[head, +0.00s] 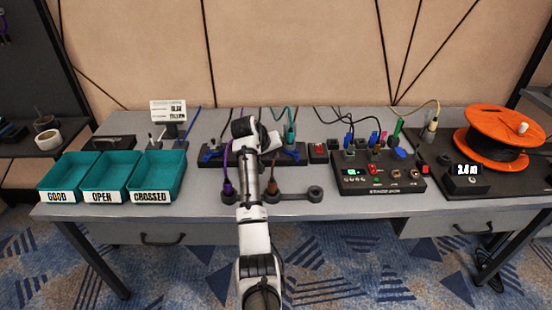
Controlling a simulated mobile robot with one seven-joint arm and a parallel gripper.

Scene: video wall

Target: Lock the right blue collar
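A long black fixture (235,162) lies on the grey bench behind my arm. A blue part, apparently the right blue collar (292,154), shows at its right end, below a teal cable plug. Another blue part (208,155) shows at its left end. My arm reaches up from the bottom middle across the bench. My gripper (272,142) is around the fixture's middle, just left of the right blue part. My arm's own links hide the fingers, so I cannot tell whether they touch anything or whether the collar is locked.
Teal trays labelled GOOD (58,197), OPEN (104,197) and CROSSED (152,197) stand at left. A purple plug (227,187) and a brown plug (272,188) stand near the front edge. A black test box (378,182) and an orange reel (500,155) occupy the right.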

